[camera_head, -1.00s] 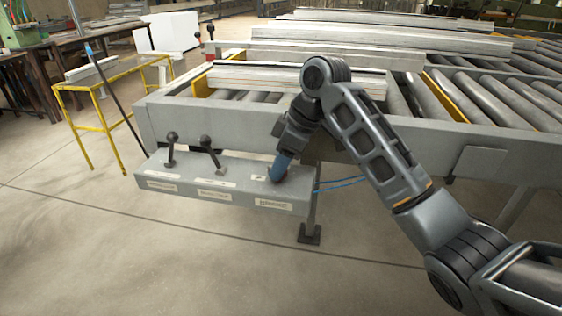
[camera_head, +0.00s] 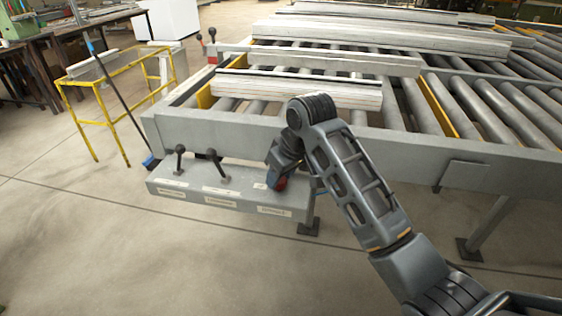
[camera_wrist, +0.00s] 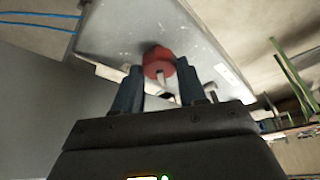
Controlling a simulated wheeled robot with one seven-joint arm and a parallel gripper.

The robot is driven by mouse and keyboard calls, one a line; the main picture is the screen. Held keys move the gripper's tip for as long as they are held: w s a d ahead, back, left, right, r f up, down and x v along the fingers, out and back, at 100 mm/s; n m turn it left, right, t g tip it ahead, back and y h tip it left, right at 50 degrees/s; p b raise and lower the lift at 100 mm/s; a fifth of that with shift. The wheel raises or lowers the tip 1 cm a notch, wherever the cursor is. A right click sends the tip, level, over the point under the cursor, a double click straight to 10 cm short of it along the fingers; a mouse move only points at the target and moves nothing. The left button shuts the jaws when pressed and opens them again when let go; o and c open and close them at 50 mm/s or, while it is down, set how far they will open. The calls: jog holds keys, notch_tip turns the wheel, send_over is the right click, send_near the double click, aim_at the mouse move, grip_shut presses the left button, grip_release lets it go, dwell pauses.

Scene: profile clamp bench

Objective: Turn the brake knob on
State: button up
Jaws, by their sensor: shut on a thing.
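The brake knob is a round red knob (camera_wrist: 158,62) on the grey control box; its red edge also shows in the head view (camera_head: 282,184), at the right end of the box. A pale pointer mark shows on its face in the wrist view. My gripper (camera_wrist: 160,85) has its two dark blue fingers on either side of the knob and is shut on it. In the head view my gripper (camera_head: 277,181) hides most of the knob. The control box (camera_head: 235,196) has labels on its front and top; the lettering is too small to read.
Two black ball-topped levers (camera_head: 180,160) (camera_head: 217,165) stand on the box left of my gripper. The roller bench frame (camera_head: 370,147) is close behind. Grey profiles (camera_head: 300,90) lie on the rollers. A yellow rail stand (camera_head: 108,100) is at left. The floor in front is clear.

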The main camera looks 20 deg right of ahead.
jog(key=m+p, duration=0.1)
jog(key=m+h, duration=0.1)
jog(key=m, duration=0.1)
jog(key=m+p, duration=0.1)
jog(key=shift+a+r+m+h+p, duration=0.1)
jog(key=shift+a+m+h+p, duration=0.2)
jog(key=shift+h+p, duration=0.1)
jog(key=m+h, duration=0.1)
jog(key=m, duration=0.2)
jog(key=m+h, duration=0.1)
jog(key=m, duration=0.2)
jog(key=shift+w, duration=0.1)
jog(key=shift+m+g, duration=0.3)
jog(key=o, duration=1)
jog(key=b+v, duration=0.1)
jog(key=v, duration=0.6)
jog(key=shift+a+r, duration=0.2)
jog(key=shift+r, duration=0.05)
